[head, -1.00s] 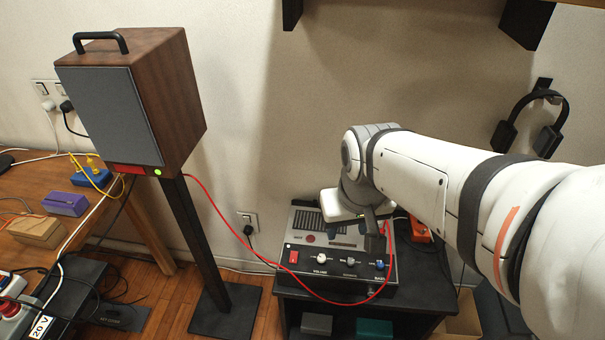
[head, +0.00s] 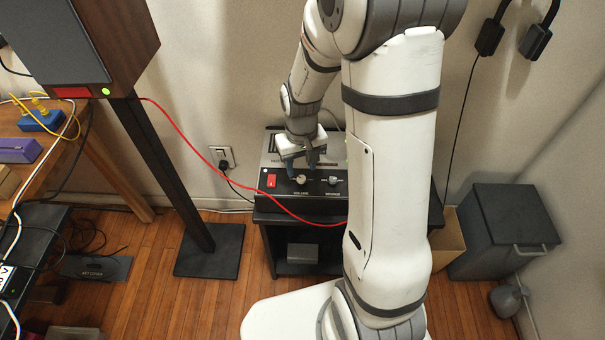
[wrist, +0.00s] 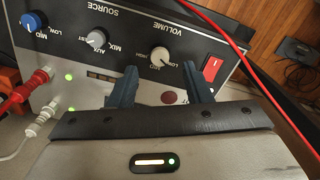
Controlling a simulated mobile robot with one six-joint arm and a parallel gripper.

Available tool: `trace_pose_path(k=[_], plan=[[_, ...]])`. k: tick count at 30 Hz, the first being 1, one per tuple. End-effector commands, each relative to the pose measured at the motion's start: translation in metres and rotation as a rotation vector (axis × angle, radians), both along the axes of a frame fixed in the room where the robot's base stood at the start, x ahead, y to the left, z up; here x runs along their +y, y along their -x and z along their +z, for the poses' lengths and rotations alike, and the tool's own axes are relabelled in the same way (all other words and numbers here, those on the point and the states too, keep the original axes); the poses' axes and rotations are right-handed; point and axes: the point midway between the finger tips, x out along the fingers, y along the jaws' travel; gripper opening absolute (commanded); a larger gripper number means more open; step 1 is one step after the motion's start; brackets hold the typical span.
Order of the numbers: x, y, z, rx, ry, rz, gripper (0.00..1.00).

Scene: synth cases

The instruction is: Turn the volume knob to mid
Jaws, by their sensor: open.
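The amplifier (head: 283,203) is a dark box with a light front strip, on a black stand. Its white volume knob (head: 301,179) shows at the front between the red switch and the source knob. In the wrist view the volume knob (wrist: 161,54) has LOW, MID and HIGH marked around it; its exact pointer setting is hard to read. My gripper (head: 300,170) is open above and behind the knob. In the wrist view its two dark fingers (wrist: 160,72) stand apart, either side of the knob's line, with nothing between them. I cannot tell that they touch it.
The red switch (wrist: 212,68) and source knob (wrist: 97,39) flank the volume knob. A blue-capped knob (wrist: 31,22) and red and white plugs sit farther left. A red cable (head: 210,163) runs from the speaker (head: 120,40) across the amplifier's front.

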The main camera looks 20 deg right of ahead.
Motion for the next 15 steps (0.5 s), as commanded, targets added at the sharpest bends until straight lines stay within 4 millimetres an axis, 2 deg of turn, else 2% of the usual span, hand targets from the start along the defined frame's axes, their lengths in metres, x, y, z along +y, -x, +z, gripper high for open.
trace_pose_path(k=[1,6,10,15], plan=[[0.000,0.001,-0.011,0.004,0.000,0.000,0.45],[0.000,0.000,-0.034,0.003,0.000,-0.001,0.45],[0.000,0.000,-0.043,0.001,0.000,-0.001,0.45],[-0.001,0.000,-0.045,0.000,0.000,-0.002,0.45]])
